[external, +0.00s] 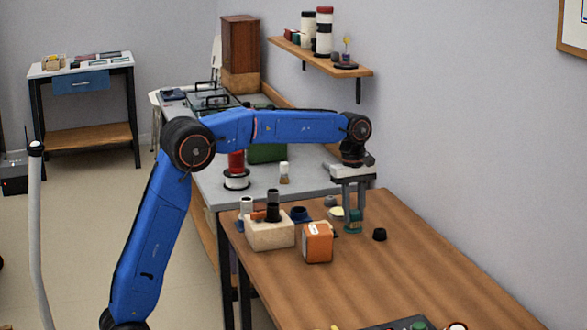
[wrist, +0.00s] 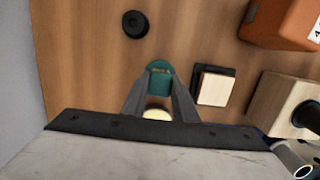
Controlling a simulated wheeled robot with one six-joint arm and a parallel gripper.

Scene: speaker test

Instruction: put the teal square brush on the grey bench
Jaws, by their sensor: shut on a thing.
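The teal square brush (external: 354,226) is at the fingertips of my gripper (external: 353,221), low over the brown wooden table. In the wrist view, my gripper (wrist: 160,90) has its two grey fingers on either side of the teal brush (wrist: 158,77), shut on it. The fingers hide part of its sides. I cannot tell whether the brush touches the table. The grey bench (external: 207,188) lies behind the wooden table, with its grey top partly hidden by my blue arm.
Near the brush are a black round piece (external: 380,235), an orange box (external: 318,243) and a pale block (external: 268,236).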

